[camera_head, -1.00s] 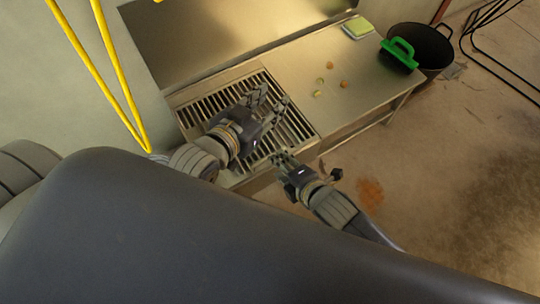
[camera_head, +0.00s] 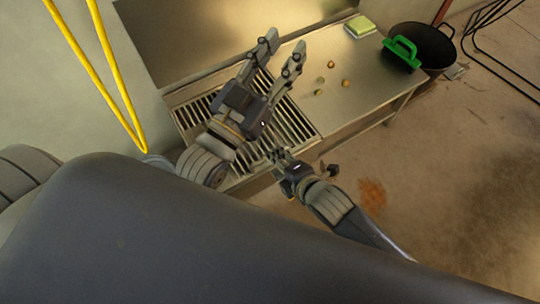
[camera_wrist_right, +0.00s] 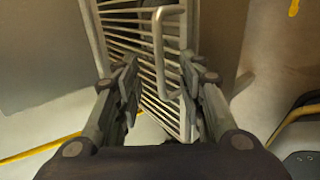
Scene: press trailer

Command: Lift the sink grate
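The sink grate (camera_head: 290,127), a rack of parallel metal bars, lies over the sink at the left end of the steel counter. In the right wrist view the grate (camera_wrist_right: 115,20) shows with a bent bar handle (camera_wrist_right: 158,45). My left gripper (camera_head: 285,42) is open and empty above the grate, its fingers pointing to the counter's back, hiding part of the grate. My right gripper (camera_head: 273,155) is at the grate's front edge. In the right wrist view its fingers are apart, with the handle between them; I see no clear grip on it.
Several small round bits (camera_head: 346,83) lie on the counter (camera_head: 325,110). A green-and-yellow sponge (camera_head: 360,27) is at its back edge. A green-handled brush (camera_head: 402,52) rests at a black bucket (camera_head: 432,45) on the right. Yellow straps (camera_head: 85,60) hang at left.

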